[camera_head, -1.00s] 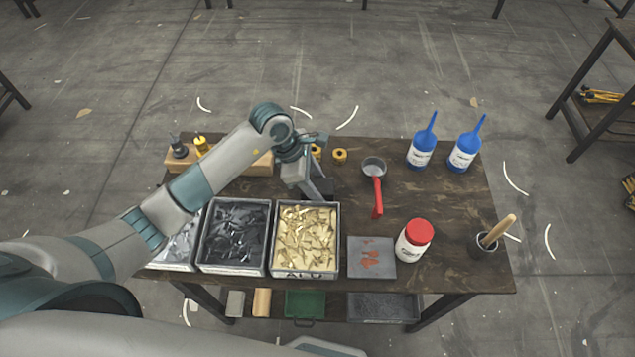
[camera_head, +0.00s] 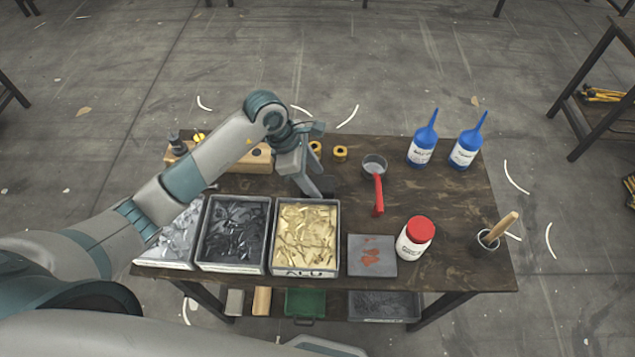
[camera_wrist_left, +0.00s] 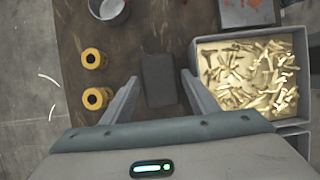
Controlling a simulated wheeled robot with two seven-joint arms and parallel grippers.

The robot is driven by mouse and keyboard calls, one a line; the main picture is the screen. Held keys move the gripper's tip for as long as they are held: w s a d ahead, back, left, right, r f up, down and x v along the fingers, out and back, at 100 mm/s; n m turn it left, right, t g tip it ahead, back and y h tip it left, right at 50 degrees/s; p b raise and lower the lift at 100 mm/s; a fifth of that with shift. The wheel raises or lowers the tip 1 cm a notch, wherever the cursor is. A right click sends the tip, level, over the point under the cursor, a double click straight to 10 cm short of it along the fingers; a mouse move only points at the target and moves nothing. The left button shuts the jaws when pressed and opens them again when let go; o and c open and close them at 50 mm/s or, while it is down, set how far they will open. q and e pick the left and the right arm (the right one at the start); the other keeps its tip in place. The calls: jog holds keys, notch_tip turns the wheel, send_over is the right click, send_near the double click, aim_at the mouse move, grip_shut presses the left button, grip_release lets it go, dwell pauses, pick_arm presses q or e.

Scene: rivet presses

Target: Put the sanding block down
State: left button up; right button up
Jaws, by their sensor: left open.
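The sanding block is a dark grey rectangular block (camera_wrist_left: 159,80) on the brown tabletop. In the left wrist view it lies between the two fingers, with a gap on each side. My left gripper (camera_wrist_left: 158,98) is open and holds nothing. In the head view the left gripper (camera_head: 318,187) is over the middle of the table, behind the tray of gold pieces, and largely hides the block (camera_head: 327,183). My right gripper is not in view.
Trays of gold pieces (camera_head: 334,240) and dark pieces (camera_head: 202,240) stand in front. Yellow rolls (camera_head: 340,153) and a red-handled cup (camera_head: 378,195) are close by. A grey plate (camera_head: 356,268), a red-lidded jar (camera_head: 414,240) and blue bottles (camera_head: 422,150) stand right.

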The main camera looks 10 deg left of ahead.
pick_arm(q)
jog(key=b+v, duration=0.2)
jog(key=v, duration=0.6)
jog(key=shift+a+r+b, duration=0.15)
jog(key=shift+r+b, duration=0.05)
jog(key=shift+b, duration=0.2)
jog(key=shift+s+a+r, duration=0.1)
jog(key=shift+a+r, duration=0.1)
jog(key=shift+r, duration=0.5)
jog(key=shift+r, duration=0.1)
